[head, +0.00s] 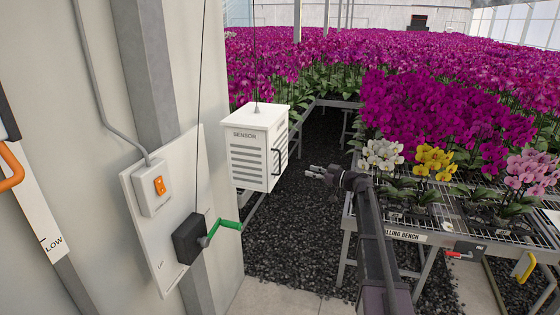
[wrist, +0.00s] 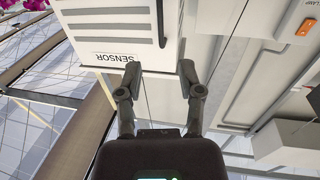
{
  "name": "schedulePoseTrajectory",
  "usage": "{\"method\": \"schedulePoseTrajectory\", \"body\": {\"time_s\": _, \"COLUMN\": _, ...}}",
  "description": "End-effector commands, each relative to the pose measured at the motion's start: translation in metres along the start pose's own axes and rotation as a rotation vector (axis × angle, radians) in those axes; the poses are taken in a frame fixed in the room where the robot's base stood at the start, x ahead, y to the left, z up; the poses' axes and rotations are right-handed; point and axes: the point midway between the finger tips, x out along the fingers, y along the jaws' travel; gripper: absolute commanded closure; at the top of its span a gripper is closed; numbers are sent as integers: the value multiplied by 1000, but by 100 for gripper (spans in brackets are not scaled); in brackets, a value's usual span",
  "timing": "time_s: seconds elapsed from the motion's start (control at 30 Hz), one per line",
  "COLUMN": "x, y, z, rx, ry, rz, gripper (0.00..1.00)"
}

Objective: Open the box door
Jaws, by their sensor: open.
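The white box (head: 256,150), labelled SENSOR, hangs on a wire and has a louvred front. Its door (head: 274,172) is on the right-hand side, has a black bar handle (head: 279,160) and looks flush with the box. My gripper (head: 312,172) is open and empty to the right of the handle, apart from it. In the wrist view the box (wrist: 100,25) appears upside down beyond my gripper (wrist: 157,76). A dark bar, apparently the handle (wrist: 161,25), shows ahead between the fingers. The picture does not show any contact.
A wall panel with an orange switch (head: 159,185) and a green crank handle (head: 228,224) stands left of the box. A mesh bench (head: 408,236) with potted orchids is on the right. Dark gravel (head: 300,230) lies in the clear aisle between.

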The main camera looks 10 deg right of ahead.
Motion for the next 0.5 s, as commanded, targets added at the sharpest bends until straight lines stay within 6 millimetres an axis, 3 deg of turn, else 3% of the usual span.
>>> {"method": "schedulePoseTrajectory", "body": {"time_s": 0.5, "x": 6, "y": 0, "z": 1, "rx": 1, "ry": -1, "rz": 1, "gripper": 52}}
